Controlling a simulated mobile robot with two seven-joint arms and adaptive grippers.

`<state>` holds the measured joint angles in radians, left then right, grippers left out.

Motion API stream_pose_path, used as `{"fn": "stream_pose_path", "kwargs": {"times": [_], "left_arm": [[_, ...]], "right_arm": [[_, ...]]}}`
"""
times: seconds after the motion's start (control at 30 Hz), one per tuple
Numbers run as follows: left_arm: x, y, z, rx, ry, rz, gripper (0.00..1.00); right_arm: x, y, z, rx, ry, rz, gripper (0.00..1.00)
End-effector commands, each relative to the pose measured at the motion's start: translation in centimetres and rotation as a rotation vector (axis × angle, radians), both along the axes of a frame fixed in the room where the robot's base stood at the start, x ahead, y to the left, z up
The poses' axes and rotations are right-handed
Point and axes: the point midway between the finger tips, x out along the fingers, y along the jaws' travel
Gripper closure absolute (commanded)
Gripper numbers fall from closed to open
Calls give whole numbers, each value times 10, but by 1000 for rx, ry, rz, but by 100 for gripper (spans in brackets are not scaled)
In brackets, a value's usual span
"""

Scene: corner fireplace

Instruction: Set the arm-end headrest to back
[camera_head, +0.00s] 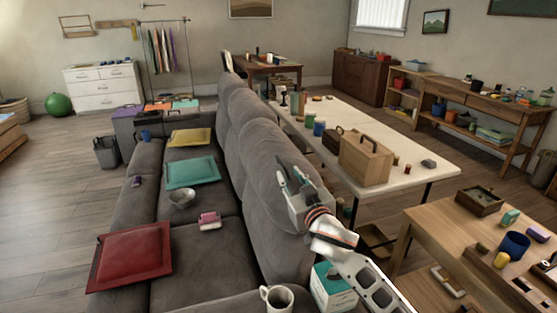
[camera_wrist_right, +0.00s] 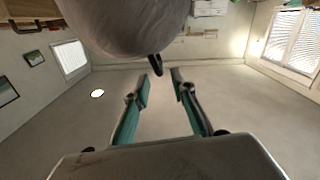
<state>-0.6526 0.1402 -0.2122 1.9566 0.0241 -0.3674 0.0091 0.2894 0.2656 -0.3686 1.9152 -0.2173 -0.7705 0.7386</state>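The grey sofa (camera_head: 200,255) runs away from me, with a row of rounded headrests along its backrest. The nearest one, the arm-end headrest (camera_head: 268,222), stands upright beside my right gripper (camera_head: 288,174). My right gripper is at the top of the backrest, with its fingers pointing up and left. In the right wrist view a rounded grey cushion (camera_wrist_right: 125,22) fills the top, and a small dark tab (camera_wrist_right: 157,65) hangs below it, just beyond the fingertips. The right fingers (camera_wrist_right: 160,82) are apart with nothing between them. I cannot tell whether they touch the headrest. My left gripper is out of view.
A red cushion (camera_head: 130,256), a bowl (camera_head: 181,198) and a pink box (camera_head: 209,220) lie on the seats. A white mug (camera_head: 277,298) and a tissue box (camera_head: 332,288) are near my arm. A long white table (camera_head: 420,158) stands behind the backrest.

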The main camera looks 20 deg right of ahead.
Motion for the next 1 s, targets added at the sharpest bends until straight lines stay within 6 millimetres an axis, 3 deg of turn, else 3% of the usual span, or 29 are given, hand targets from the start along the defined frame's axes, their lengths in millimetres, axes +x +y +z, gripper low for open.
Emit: {"fn": "stream_pose_path", "kwargs": {"times": [0.6, 1.0], "left_arm": [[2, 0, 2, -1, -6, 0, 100], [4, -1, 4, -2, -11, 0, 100]], "right_arm": [[71, 2, -1, -1, 1, 0, 75], [77, 3, -1, 0, 1, 1, 78]]}}
